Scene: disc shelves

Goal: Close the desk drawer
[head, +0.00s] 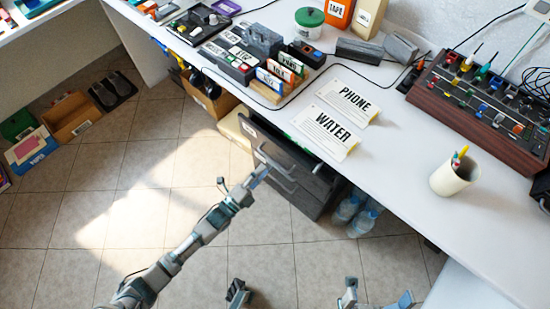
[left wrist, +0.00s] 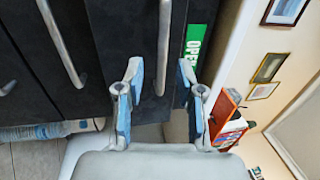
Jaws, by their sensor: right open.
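The dark desk drawer (head: 308,166) stands out from under the white desk, its front panel and light bar handle (head: 272,175) facing the floor side. My left gripper (head: 262,170) is at that front, close to the handle. In the left wrist view my left gripper (left wrist: 160,92) has its fingers apart, with a bar handle (left wrist: 164,45) between them in the picture; I cannot tell whether they touch it. A green OPEN label (left wrist: 194,45) shows beside the dark front. My right gripper (head: 378,298) is low at the bottom edge, partly cut off, open and away from the drawer.
The white desk (head: 400,150) holds PHONE (head: 347,101) and WATER (head: 325,130) cards, a pen cup (head: 452,176) and a control panel (head: 485,108). Water bottles (head: 358,215) stand beneath, right of the drawer. Boxes (head: 70,117) lie at the left. The tiled floor (head: 150,200) before the drawer is clear.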

